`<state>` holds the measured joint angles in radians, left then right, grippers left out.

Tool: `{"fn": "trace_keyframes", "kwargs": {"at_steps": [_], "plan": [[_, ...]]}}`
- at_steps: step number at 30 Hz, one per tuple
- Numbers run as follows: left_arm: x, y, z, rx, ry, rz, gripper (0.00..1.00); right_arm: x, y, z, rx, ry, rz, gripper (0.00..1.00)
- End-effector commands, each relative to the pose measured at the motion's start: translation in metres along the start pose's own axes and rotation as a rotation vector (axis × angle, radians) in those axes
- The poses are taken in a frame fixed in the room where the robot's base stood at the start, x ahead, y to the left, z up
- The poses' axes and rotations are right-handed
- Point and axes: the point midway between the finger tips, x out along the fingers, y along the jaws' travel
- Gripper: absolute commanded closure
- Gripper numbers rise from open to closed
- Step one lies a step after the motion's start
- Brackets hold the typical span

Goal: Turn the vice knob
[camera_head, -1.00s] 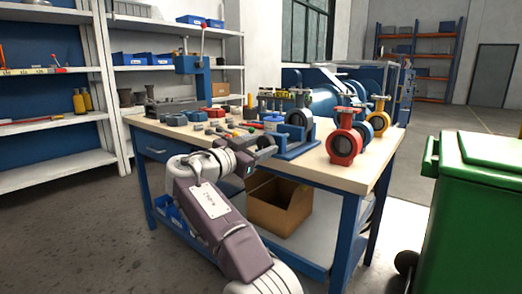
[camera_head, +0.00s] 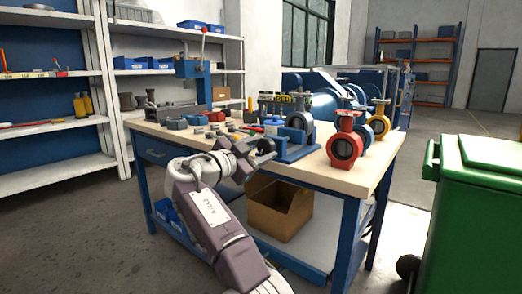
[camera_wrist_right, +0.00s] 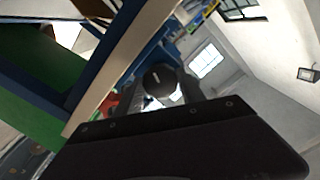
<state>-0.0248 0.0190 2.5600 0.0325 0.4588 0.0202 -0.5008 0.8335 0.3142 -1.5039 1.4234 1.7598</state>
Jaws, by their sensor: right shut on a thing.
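A blue vice (camera_head: 298,136) with a grey ring-shaped part in it stands at the front edge of the workbench. My right gripper (camera_head: 268,148) reaches to the vice's near left side, at the height of the bench top. In the right wrist view, a round dark knob (camera_wrist_right: 160,78) with a light mark on its face sits between the fingers of my right gripper (camera_wrist_right: 158,90), which is shut on it. In the head view the gripper hides the knob. My left gripper is not in view.
The workbench (camera_head: 330,178) holds several butterfly valves, including a red one (camera_head: 345,147) and a yellow one (camera_head: 379,121), and small tools. A cardboard box (camera_head: 280,209) sits on its lower shelf. A green bin (camera_head: 478,210) stands at the right.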

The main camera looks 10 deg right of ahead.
Motion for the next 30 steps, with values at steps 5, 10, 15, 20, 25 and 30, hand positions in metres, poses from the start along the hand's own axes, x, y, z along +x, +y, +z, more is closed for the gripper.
{"fn": "trace_keyframes", "kwargs": {"at_steps": [5,10,15,20,25,30], "plan": [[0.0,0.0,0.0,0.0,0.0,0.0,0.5,0.0,0.0,0.0,-0.001,-0.001,0.002,0.94],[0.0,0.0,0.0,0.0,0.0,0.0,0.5,0.0,0.0,0.0,-0.002,0.0,0.001,0.32],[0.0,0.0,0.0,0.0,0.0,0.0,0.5,0.0,0.0,0.0,-0.002,0.0,0.0,0.32],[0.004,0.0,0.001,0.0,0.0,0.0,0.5,-0.015,0.0,0.002,-0.001,-0.002,-0.003,0.32],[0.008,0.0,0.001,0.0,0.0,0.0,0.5,-0.054,0.0,0.002,-0.001,-0.003,-0.004,0.32],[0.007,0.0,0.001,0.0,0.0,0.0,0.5,-0.083,-0.001,0.001,-0.003,-0.002,-0.001,0.32]]}}
